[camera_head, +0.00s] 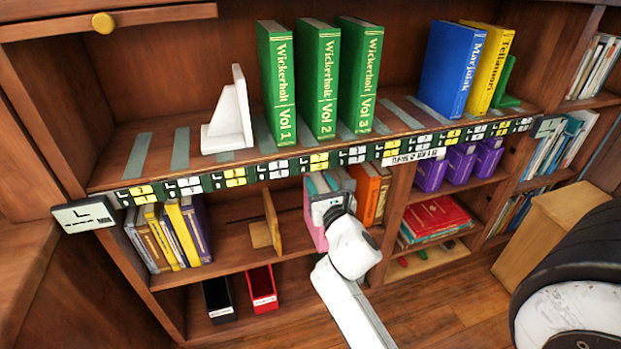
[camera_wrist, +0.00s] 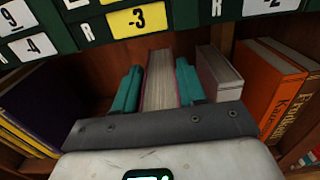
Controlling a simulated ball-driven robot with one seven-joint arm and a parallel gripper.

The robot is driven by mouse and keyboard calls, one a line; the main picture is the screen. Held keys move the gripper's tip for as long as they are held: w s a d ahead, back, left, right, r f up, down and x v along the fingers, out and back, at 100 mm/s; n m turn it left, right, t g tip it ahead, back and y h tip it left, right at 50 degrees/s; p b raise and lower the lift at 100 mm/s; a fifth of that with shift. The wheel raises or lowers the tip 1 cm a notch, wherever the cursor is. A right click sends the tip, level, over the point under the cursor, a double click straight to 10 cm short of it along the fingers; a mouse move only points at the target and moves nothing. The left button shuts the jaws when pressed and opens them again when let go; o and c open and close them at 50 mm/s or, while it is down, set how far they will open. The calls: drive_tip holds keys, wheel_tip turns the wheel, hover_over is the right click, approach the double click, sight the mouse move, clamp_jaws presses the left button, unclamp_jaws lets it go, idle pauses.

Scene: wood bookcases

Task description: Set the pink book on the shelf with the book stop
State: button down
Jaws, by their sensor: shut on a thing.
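The pink book (camera_wrist: 158,82) stands spine-away between the two teal fingers of my gripper (camera_wrist: 158,88) in the wrist view, with its page edges towards me. In the head view my gripper (camera_head: 327,188) is at the middle shelf, shut on the pink book (camera_head: 316,228), whose pink cover shows below the fingers. I cannot tell whether it touches the shelf board. A wooden book stop (camera_head: 270,222) stands on the middle shelf (camera_head: 225,245), left of the pink book. A white book stop (camera_head: 232,118) and a green one (camera_head: 506,82) stand on the top shelf.
Beside the pink book stand a greyish book (camera_wrist: 218,72) and orange books (camera_wrist: 275,82) on the right. Purple and yellow books (camera_head: 180,235) fill the shelf's left end. A labelled green rail (camera_head: 318,160) hangs just above. Green volumes (camera_head: 318,78) stand on the top shelf.

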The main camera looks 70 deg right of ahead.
drive_tip(key=x, duration=0.7)
drive_tip(key=shift+w+d+r, duration=0.1)
drive_tip(key=shift+w+d, duration=0.05)
drive_tip(key=shift+d, duration=0.05)
drive_tip(key=shift+f+b, duration=1.75)
drive_tip(key=shift+b, duration=0.1)
drive_tip(key=shift+f, duration=0.2)
drive_tip(key=c, duration=0.6)
unclamp_jaws()
drive_tip(key=shift+c, duration=0.2)
